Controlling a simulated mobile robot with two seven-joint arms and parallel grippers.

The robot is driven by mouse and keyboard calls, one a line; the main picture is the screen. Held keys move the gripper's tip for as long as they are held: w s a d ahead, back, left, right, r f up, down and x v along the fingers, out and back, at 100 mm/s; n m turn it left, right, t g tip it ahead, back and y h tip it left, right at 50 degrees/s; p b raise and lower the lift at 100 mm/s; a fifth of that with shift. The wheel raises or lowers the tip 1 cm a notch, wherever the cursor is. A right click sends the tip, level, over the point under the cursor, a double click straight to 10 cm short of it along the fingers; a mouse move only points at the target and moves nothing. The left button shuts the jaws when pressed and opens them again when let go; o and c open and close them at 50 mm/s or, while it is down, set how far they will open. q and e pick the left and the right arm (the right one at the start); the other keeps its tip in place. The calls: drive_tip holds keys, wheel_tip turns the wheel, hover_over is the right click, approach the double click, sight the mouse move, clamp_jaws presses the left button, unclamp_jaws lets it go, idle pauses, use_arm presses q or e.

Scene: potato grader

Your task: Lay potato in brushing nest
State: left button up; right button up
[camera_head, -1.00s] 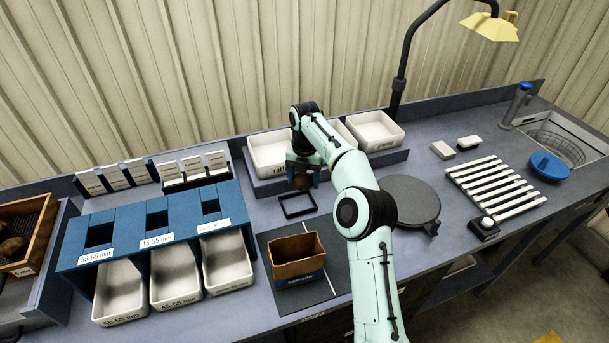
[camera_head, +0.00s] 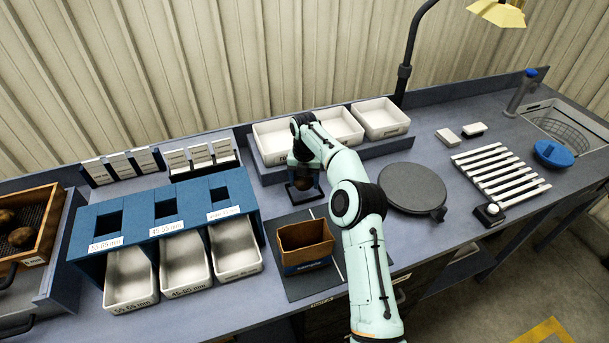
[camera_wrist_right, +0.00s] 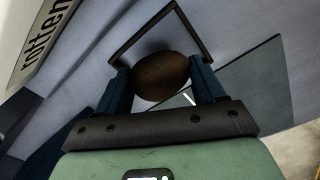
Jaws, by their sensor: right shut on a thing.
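A brown potato (camera_wrist_right: 162,76) sits between the two blue fingers of my right gripper (camera_wrist_right: 163,88) in the right wrist view. The gripper is shut on it. In the head view the right gripper (camera_head: 305,176) points down with the potato (camera_head: 303,184) over the small black square frame (camera_head: 291,197), which looks like the brushing nest. In the wrist view the frame (camera_wrist_right: 190,22) shows just beyond the potato. I cannot tell whether the potato touches the bench inside it. My left gripper is not in view.
White trays (camera_head: 381,118) stand behind the gripper. A brown-lined box (camera_head: 305,240) sits on a dark mat in front. A round dark plate (camera_head: 413,187) lies to the right. The blue grader (camera_head: 160,212) with white bins stands left. More potatoes lie in a wooden crate (camera_head: 52,222) at far left.

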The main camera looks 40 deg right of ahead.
drive_tip(key=shift+f, duration=0.2)
drive_tip(key=o, duration=1.2)
drive_tip(key=shift+c, duration=0.2)
drive_tip(key=shift+r, duration=3.8)
